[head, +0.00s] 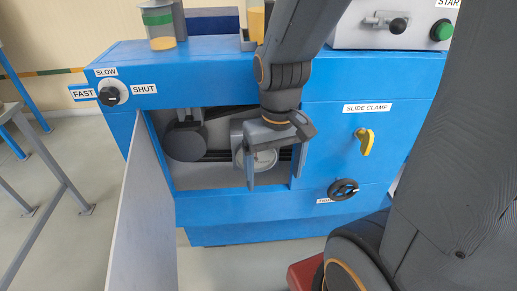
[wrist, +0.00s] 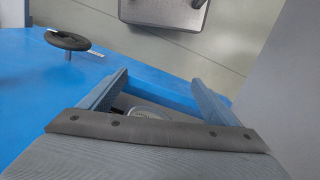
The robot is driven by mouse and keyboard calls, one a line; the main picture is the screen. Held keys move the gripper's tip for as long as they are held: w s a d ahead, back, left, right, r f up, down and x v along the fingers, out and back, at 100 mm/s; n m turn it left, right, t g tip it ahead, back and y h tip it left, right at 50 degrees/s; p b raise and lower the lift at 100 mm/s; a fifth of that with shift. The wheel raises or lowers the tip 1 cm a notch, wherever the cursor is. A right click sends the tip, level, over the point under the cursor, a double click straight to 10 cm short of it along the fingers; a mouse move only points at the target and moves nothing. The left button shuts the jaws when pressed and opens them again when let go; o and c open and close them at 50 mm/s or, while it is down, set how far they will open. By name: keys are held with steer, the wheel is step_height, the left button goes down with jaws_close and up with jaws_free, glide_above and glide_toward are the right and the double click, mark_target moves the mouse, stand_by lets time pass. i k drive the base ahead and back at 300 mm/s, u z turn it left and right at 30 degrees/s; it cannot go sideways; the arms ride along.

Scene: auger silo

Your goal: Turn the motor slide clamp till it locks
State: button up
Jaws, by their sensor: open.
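The yellow slide clamp handle (head: 366,141) sticks out of the blue cabinet front, below the SLIDE CLAMP label (head: 367,107), and hangs at a slight tilt. It does not show in the wrist view. My gripper (head: 274,170) is in front of the cabinet's opening, to the left of the handle and apart from it. Its two fingers are spread and empty; they also show in the wrist view (wrist: 165,82). A dark round motor-like part (head: 186,142) sits inside the opening. A pale round part (head: 258,158) is partly hidden behind my gripper.
A black handwheel (head: 343,189) is low on the cabinet, below the clamp; it also shows in the wrist view (wrist: 68,40). A grey door (head: 148,215) stands open at left. A speed knob (head: 110,95) is at upper left. The green START button (head: 441,30) is at upper right.

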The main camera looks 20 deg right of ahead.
mark_target(366, 138)
steer(key=z, duration=0.65)
steer(key=k, duration=0.5)
steer(key=z, duration=0.35)
steer(key=i, duration=0.45)
steer(key=k, duration=1.15)
steer(key=u, duration=0.3)
steer(key=i, duration=0.75)
steer(key=u, duration=0.15)
